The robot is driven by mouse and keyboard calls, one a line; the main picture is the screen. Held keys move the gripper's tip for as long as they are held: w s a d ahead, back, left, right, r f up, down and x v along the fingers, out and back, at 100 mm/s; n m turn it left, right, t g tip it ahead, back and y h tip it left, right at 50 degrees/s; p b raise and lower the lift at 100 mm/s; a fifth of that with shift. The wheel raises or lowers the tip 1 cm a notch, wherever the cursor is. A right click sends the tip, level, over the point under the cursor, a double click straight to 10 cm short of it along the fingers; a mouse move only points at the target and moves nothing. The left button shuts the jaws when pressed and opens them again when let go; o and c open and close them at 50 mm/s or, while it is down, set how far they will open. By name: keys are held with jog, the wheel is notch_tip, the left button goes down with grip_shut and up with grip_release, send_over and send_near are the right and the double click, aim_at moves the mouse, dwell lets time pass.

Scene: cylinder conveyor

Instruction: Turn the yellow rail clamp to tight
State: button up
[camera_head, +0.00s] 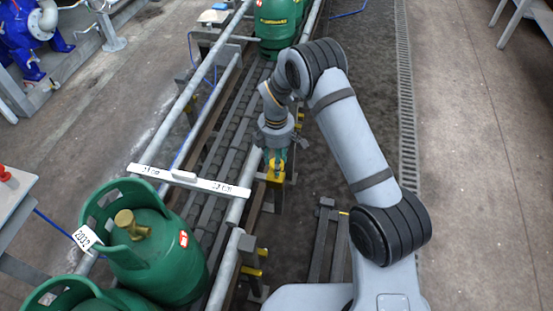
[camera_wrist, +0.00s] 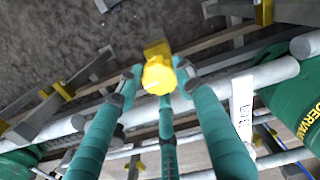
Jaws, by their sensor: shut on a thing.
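The yellow rail clamp (camera_head: 275,178) sits on the right-hand rail of the conveyor, a little right of the picture's middle. My gripper (camera_head: 277,158) comes down on it from above. In the wrist view the yellow knob of the clamp (camera_wrist: 159,76) lies between the tips of my gripper's teal fingers (camera_wrist: 156,84). The fingers are shut on it from several sides. The fingers partly hide the clamp in the head view. I cannot read any tight or loose mark on it.
Green gas cylinders stand on the conveyor at lower left (camera_head: 150,255) and at the top (camera_head: 277,25). A white labelled bar (camera_head: 190,180) crosses the conveyor left of my gripper. Another yellow clamp part (camera_head: 250,271) is nearer on the rail.

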jog(key=n, duration=0.2)
jog(key=a+n+p, duration=0.1)
jog(key=n, duration=0.1)
jog(key=shift+r+n, duration=0.1)
jog(key=shift+n, duration=0.3)
jog(key=shift+s+d, duration=0.1)
dwell(0.3)
jog(key=o, duration=0.9)
jog(key=shift+o, duration=1.2)
jog(key=shift+d, duration=0.15)
jog(key=shift+d, duration=0.1)
notch_tip(320, 180, up, 12)
